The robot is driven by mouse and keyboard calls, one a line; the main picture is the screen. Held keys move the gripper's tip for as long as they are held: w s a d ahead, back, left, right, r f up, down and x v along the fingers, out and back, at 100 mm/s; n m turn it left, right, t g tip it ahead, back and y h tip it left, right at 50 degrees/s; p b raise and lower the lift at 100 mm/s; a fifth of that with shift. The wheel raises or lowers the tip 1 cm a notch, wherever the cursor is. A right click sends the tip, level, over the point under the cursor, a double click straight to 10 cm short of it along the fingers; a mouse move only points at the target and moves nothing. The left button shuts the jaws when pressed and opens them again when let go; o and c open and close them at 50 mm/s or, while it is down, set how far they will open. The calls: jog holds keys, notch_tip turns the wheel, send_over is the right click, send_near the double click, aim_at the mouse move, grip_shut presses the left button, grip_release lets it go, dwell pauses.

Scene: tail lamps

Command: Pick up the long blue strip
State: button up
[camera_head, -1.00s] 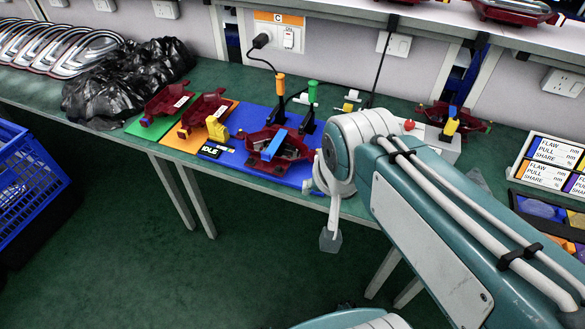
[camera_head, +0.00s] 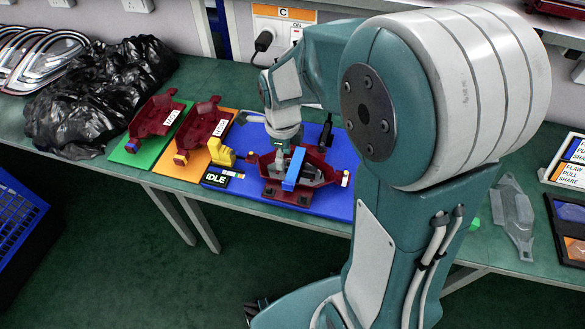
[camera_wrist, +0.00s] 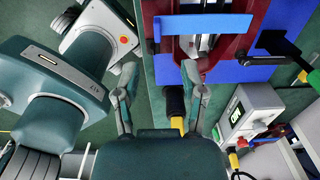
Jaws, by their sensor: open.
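The long blue strip (camera_head: 293,169) lies across the open top of a dark red lamp housing (camera_head: 331,173) on the blue mat (camera_head: 345,205). In the wrist view the strip (camera_wrist: 205,26) runs left to right near the top, over the red housing (camera_wrist: 258,12). My gripper (camera_wrist: 160,70) is open and empty in the wrist view, its two fingers apart. The strip is ahead of the fingertips and somewhat to the right. In the head view my gripper is above the back of the housing, its fingers small and partly hidden.
Two more red housings stand on a green mat (camera_head: 119,155) and an orange mat (camera_head: 163,167) to the left. A yellow clamp (camera_head: 221,152) and an IDLE sign (camera_head: 216,179) are beside the strip's housing. A black-handled tool (camera_head: 326,132) stands behind it. Black plastic (camera_head: 95,95) lies at left.

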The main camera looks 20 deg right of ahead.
aim_at(283, 182)
jog(key=f, duration=0.5)
jog(key=shift+a+f, duration=0.25)
notch_tip(283, 182, down, 5)
jog(key=shift+s+f, duration=0.1)
grip_shut()
